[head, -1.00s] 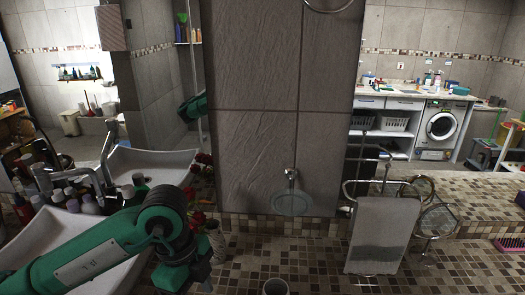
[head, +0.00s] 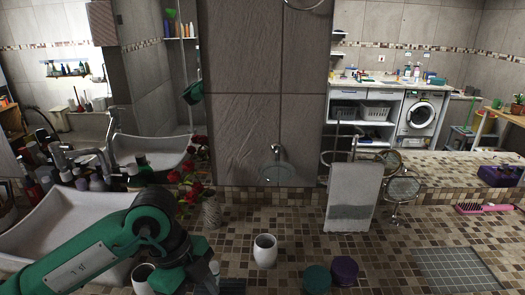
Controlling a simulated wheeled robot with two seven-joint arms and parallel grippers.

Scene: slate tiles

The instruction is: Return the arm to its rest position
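My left arm (head: 150,225) is green with dark joints. It comes in from the lower left over the white sink and bends down at its dark wrist (head: 183,250) near the bottom edge. The fingers of my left gripper cannot be made out, so I cannot tell whether it is open or shut, or whether it holds anything. My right arm and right gripper are not in view.
A white cup (head: 265,252), a teal jar (head: 317,279) and a purple jar (head: 344,270) stand on the tiled counter. Another white cup (head: 143,279) is close beside my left arm. Red flowers in a vase (head: 211,211) stand behind the wrist. A towel (head: 352,198) hangs further right.

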